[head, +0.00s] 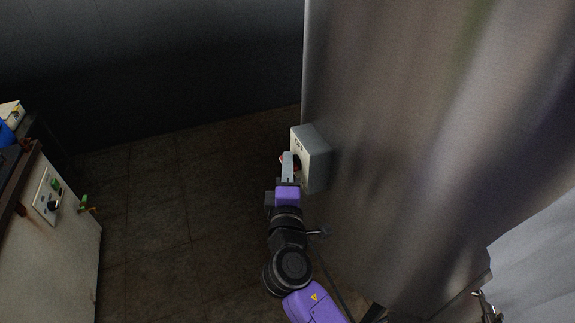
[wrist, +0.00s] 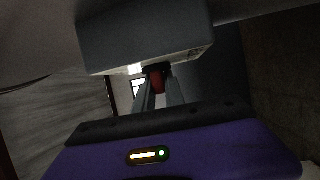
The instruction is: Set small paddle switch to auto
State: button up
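A grey switch box (head: 316,160) is mounted on the side of the large metal tank, with dark lettering too small to read. A red switch part (head: 283,158) shows at its front, partly hidden behind my gripper (head: 288,158). In the wrist view, the grey box (wrist: 145,38) hangs above, and the red part (wrist: 157,82) with a dark base lies at the tips of my gripper (wrist: 159,85). The two fingers stand a little apart, one on each side of the red part. I cannot tell whether they press on it. The switch's setting cannot be read.
The tank (head: 430,130) fills the right side, close to my arm.

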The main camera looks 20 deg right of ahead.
jog(key=shift+r+p, duration=0.15)
jog(key=shift+p, duration=0.55)
grip_shut()
jog(key=shift+r+g+p, duration=0.2)
jog(key=shift+g+p, duration=0.1)
jog(key=shift+p, duration=1.3)
jog(key=shift+f+n+p, duration=0.1)
jog(key=shift+n+p, duration=0.2)
jog(key=shift+p, duration=0.1)
jog(key=shift+f+g+y, duration=0.25)
jog(key=shift+g+y, duration=0.05)
jog(key=o, duration=0.8)
grip_release()
jog(key=shift+s, duration=0.1)
